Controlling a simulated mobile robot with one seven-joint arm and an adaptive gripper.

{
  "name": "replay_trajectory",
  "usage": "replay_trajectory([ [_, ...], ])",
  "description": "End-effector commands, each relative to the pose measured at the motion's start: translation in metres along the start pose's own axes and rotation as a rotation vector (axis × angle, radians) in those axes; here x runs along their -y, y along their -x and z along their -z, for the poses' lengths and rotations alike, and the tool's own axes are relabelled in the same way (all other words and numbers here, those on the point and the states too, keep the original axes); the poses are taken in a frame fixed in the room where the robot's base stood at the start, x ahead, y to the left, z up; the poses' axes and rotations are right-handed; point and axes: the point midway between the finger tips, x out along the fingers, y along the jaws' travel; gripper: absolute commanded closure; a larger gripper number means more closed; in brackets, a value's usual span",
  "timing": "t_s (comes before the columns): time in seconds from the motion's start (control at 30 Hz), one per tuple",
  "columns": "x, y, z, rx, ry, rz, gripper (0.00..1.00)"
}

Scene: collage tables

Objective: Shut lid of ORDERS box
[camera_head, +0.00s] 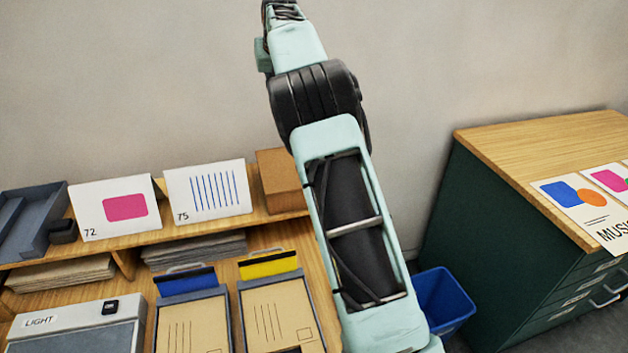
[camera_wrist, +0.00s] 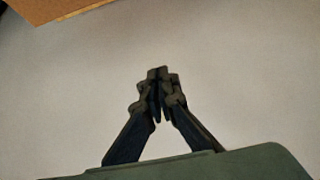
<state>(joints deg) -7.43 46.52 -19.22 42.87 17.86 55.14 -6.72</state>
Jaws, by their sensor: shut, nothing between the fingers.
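No box with a readable ORDERS label shows in either view, so I cannot tell where it is or how its lid stands. My gripper (camera_wrist: 158,75) shows in the wrist view with its dark fingers together and nothing between them. A plain pale grey surface fills most of the view behind it. In the head view my arm reaches up to the top edge, and the fingers cannot be made out there.
A wooden shelf (camera_head: 205,226) holds card 72 (camera_head: 108,222), card 75 (camera_head: 208,190), a brown box (camera_head: 281,180) and a dark tray (camera_head: 30,225). Below are a LIGHT box (camera_head: 75,311) and envelope trays with blue (camera_head: 186,281) and yellow (camera_head: 268,264) tops. A blue bin (camera_head: 445,299) stands beside a green cabinet (camera_head: 480,225).

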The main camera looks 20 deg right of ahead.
Motion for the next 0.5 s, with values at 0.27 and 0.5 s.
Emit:
replay_trajectory([
  [0.27, 0.001, 0.004, -0.009, -0.001, 0.000, 0.001, 1.00],
  [0.5, 0.001, 0.010, -0.016, -0.001, 0.000, 0.001, 1.00],
])
